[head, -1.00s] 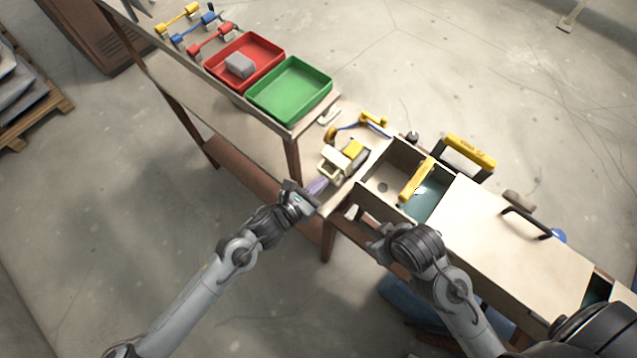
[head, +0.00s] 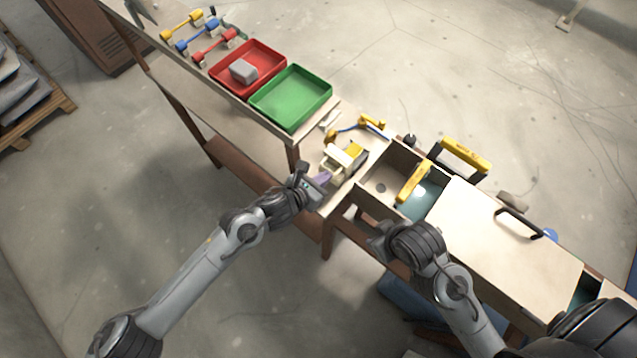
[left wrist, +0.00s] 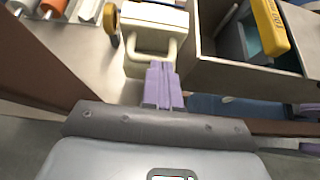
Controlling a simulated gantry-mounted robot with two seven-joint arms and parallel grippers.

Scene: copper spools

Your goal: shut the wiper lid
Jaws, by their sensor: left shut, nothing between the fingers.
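The wiper (head: 354,151) is a small cream and yellow unit on the bench left of the drawer box. Its cream lid (head: 338,157) is beside the yellow part and looks open, though its exact angle is hard to tell. In the left wrist view, a cream loop handle (left wrist: 150,56) shows at the top. My left gripper (head: 323,177) has its purple fingers together and empty. In the left wrist view the fingertips (left wrist: 160,68) overlap the handle; I cannot tell whether they touch it.
An open wooden box (head: 375,208) with a yellow-handled tool (head: 413,181) stands right of the wiper. Red (head: 271,55) and green (head: 320,108) trays sit on the back shelf. A blue-and-yellow part (head: 350,128) lies behind the wiper. A pale panel with a black handle (head: 519,223) lies at right.

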